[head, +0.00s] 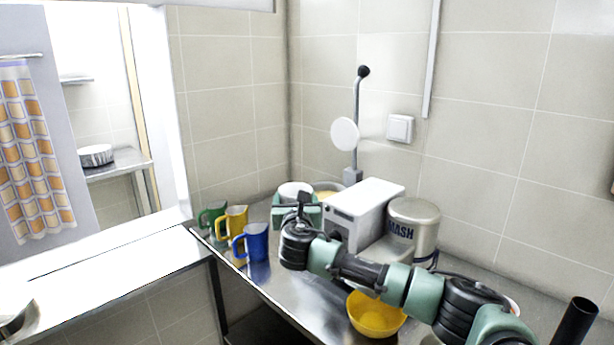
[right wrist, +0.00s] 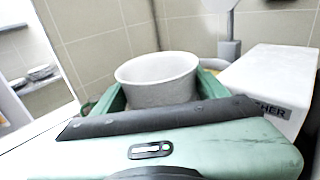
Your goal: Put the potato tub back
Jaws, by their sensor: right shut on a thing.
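A white-grey round tub (head: 293,189), which I take for the potato tub, is at the far end of the metal counter, near the wall corner. My right gripper (head: 297,204) is shut on it. In the right wrist view the tub (right wrist: 157,78) sits upright between the green fingers, with its lower part hidden by the gripper. I cannot tell whether its base touches the counter. My left gripper is not in view.
Green (head: 212,216), yellow (head: 236,221) and blue (head: 254,243) mugs stand left of my gripper. A white machine (head: 365,208) and a "MASH" canister (head: 413,222) stand to its right. A yellow bowl (head: 375,316) is nearer. A pale-yellow container (head: 327,188) sits behind.

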